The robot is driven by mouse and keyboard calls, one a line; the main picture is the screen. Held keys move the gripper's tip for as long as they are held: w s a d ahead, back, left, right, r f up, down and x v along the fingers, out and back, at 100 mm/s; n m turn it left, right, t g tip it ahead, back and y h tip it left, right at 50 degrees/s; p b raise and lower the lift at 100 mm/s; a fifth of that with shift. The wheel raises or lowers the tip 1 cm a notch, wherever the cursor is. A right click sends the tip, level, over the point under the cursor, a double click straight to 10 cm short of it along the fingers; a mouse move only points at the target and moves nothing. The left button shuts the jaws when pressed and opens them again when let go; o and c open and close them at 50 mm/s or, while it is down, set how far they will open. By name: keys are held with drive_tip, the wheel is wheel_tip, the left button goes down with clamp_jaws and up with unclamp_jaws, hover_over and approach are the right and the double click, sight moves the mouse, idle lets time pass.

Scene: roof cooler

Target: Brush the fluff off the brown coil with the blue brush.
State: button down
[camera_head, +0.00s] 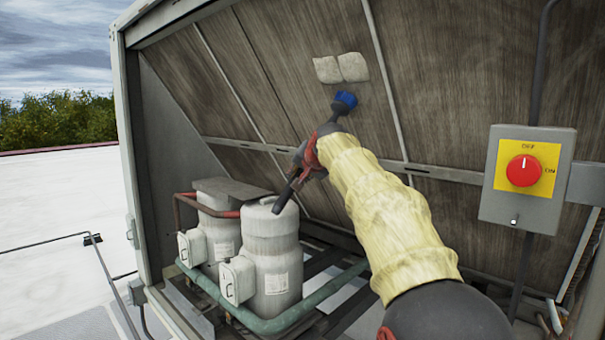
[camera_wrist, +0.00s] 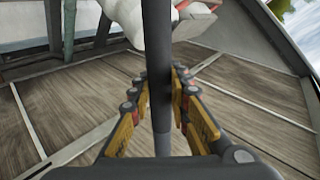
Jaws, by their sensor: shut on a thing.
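The brown coil (camera_head: 270,90) is a large slanted panel with pale dividing strips; its streaked surface also shows in the wrist view (camera_wrist: 245,95). Two pale fluff pads (camera_head: 340,68) lie side by side on its upper part. My gripper (camera_head: 304,165) is shut on the dark handle of the blue brush (camera_head: 346,99), below the fluff. The bristle head points up, just below the right pad, with a small gap in the picture; whether it touches the coil I cannot tell. In the wrist view the handle (camera_wrist: 157,60) runs between my fingers; the bristles are out of sight.
Two pale tanks (camera_head: 272,255) with red and green pipes stand below the coil. A grey switch box (camera_head: 524,215) with a red knob on a yellow plate is at right, its pointer up toward OFF. The casing's left post (camera_head: 128,150) borders the open white roof.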

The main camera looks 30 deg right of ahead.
idle(0.3)
drive_tip(key=shift+w+a+r+p, duration=0.2)
drive_tip(key=shift+w+a+p, duration=0.05)
drive_tip(key=shift+w+p, duration=0.2)
drive_tip(key=w+a+p, duration=0.2)
drive_tip(key=w+p, duration=0.1)
drive_tip(key=w, duration=0.3)
idle(0.3)
drive_tip(key=shift+w+a+f, duration=0.1)
drive_tip(key=shift+a+f, duration=0.05)
drive_tip(key=a+f+b, duration=0.1)
drive_tip(key=s+a+f+b, duration=0.1)
drive_tip(key=a+b, duration=0.1)
drive_tip(key=shift+s+a+f, duration=0.15)
drive_tip(key=shift+a+f, duration=0.05)
drive_tip(key=shift+f, duration=0.05)
idle(0.4)
